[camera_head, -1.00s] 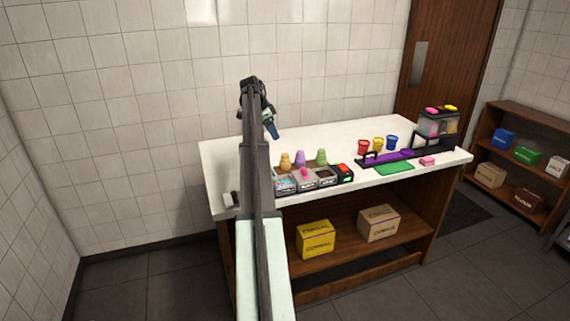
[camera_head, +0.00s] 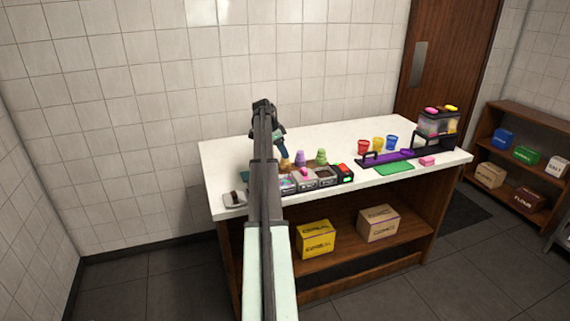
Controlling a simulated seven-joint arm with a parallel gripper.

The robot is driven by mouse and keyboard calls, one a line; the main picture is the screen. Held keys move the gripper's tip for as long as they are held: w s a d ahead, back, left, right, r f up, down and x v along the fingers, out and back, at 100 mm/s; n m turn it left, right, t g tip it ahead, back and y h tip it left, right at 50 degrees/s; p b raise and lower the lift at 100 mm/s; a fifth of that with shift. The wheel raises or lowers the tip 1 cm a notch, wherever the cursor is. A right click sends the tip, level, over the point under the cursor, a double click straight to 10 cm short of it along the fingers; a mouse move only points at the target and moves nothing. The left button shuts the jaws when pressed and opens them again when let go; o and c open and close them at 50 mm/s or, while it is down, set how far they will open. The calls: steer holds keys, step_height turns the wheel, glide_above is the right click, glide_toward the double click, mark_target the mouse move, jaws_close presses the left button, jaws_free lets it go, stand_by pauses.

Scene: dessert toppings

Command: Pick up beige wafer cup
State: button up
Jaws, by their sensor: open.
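The beige wafer cup (camera_head: 286,165) stands on the white counter behind the topping bins, leftmost in a row of three cups. My gripper (camera_head: 284,154) is at the top of this cup, coming from above and tilted. It covers the cup's upper part, and I cannot tell whether the fingers touch it or are around it. The jaws are open, though the fingers are too small here to see apart. A purple cup (camera_head: 300,159) and a green cup (camera_head: 321,158) stand to the right.
Topping bins (camera_head: 304,180) stand in front of the cups. Red (camera_head: 363,147), yellow (camera_head: 378,144) and blue (camera_head: 391,142) cups stand farther right, near a purple-and-black rack (camera_head: 390,157) and a green mat (camera_head: 394,169). The counter (camera_head: 330,136) behind the cups is clear.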

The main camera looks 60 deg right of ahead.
mark_target(285, 161)
steer(key=shift+x, duration=1.9)
steer(key=c, duration=0.9)
